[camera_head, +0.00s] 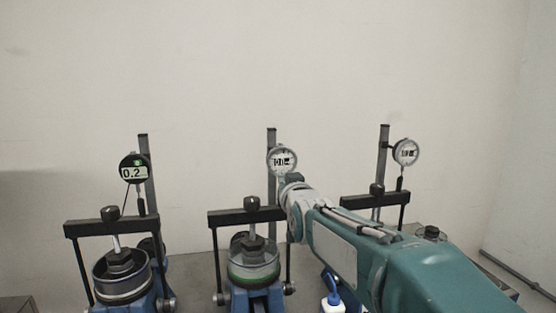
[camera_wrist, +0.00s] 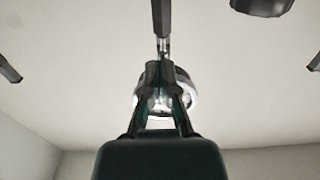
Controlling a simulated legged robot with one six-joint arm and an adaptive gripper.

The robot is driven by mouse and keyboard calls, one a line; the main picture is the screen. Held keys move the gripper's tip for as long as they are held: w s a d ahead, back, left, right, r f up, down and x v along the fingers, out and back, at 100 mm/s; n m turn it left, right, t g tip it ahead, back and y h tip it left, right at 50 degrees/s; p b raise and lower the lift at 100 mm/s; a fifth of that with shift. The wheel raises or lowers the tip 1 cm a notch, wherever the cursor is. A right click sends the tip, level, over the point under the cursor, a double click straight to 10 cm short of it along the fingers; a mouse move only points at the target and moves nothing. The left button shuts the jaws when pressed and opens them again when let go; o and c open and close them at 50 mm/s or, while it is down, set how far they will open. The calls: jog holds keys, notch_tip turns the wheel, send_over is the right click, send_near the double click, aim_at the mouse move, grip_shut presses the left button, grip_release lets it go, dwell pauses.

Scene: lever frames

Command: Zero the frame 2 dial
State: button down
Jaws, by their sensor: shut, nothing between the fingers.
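Three lever frames stand in a row in the head view. The middle one, which I take as frame 2, carries a round, pale-faced dial (camera_head: 282,160) on an upright post (camera_head: 271,194); its dark digits are too small to read surely. My gripper (camera_head: 293,179) is just below and right of this dial. In the wrist view my gripper (camera_wrist: 161,69) is shut and empty, with its fingers in front of a round, pale-rimmed dial (camera_wrist: 193,95) and partly covering it. I cannot tell whether they touch it.
The left frame has a black digital dial (camera_head: 134,168) showing 0.2. The right frame has a round white dial (camera_head: 406,152). Dark crossbars (camera_head: 246,216) and cylindrical cells (camera_head: 254,262) stand below the dials. My arm hides part of the right frame. The wall behind is bare.

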jog(key=shift+s+a+r, duration=0.1)
jog(key=shift+a+r, duration=0.1)
jog(key=shift+a, duration=0.15)
jog(key=shift+f, duration=0.15)
jog(key=v, duration=0.6)
jog(key=shift+f, duration=0.3)
jog(key=shift+s+d, duration=0.1)
jog(key=s+d+f+m+g+h, duration=0.1)
jog(key=s+d+f+g, duration=0.3)
jog(key=s, duration=0.6)
jog(key=s+d+f+m+g+h, duration=0.1)
jog(key=s+d+f+g, duration=0.3)
jog(key=s+f, duration=0.5)
jog(key=s+d+f+m+g+h, duration=0.1)
jog(key=s+d+f+g+h, duration=0.2)
jog(key=s+d+f, duration=0.4)
jog(key=s+d, duration=0.1)
jog(key=s, duration=0.4)
jog(key=shift+g, duration=0.4)
